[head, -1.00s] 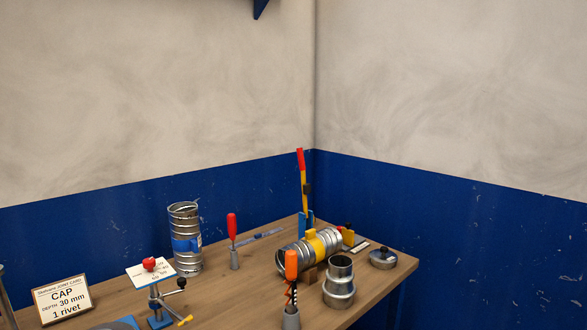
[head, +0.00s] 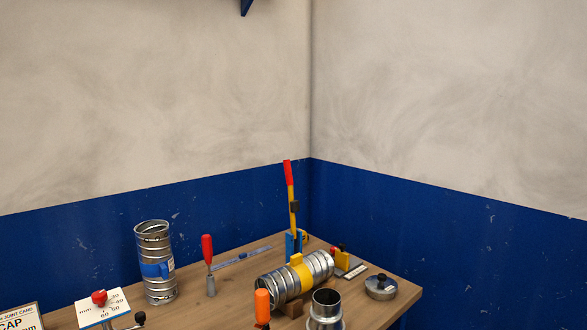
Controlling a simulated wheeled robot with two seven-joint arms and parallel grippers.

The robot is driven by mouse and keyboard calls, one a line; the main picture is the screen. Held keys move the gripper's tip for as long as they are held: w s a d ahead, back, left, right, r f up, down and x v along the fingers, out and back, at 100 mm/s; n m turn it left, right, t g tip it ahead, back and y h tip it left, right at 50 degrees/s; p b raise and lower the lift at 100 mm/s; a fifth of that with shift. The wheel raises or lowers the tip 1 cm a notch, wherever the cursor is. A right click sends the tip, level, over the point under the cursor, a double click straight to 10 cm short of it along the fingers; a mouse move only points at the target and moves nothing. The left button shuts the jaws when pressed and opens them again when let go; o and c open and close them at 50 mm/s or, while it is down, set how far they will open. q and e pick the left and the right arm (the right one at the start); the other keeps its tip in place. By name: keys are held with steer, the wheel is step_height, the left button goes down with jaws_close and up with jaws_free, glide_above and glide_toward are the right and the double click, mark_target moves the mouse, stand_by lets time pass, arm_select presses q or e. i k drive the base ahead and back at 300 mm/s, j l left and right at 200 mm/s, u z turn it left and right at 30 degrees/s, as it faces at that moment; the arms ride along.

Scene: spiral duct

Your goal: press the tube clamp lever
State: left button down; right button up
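The tube clamp is on the wooden workbench in the head view. A long lever (head: 291,196) with a red grip and yellow shaft stands nearly upright from a blue base (head: 293,243) near the bench's back corner. A ribbed metal tube (head: 276,284) lies in front of it, with a yellow band (head: 301,272) around it. I cannot tell from this view whether the lever belongs to that band. Neither of my grippers shows in the head view.
An upright spiral duct (head: 154,288) with a blue band stands at left. A red-handled tool (head: 208,260), an orange-handled tool (head: 262,305), a metal collar (head: 326,308) and a round cap (head: 381,288) share the bench (head: 228,310). A cut-off card (head: 20,319) is at lower left.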

mark_target(295, 207)
steer(key=i+l, duration=0.35)
steer(key=i, duration=0.2)
steer(key=i+l, duration=0.35)
steer(key=i, duration=0.15)
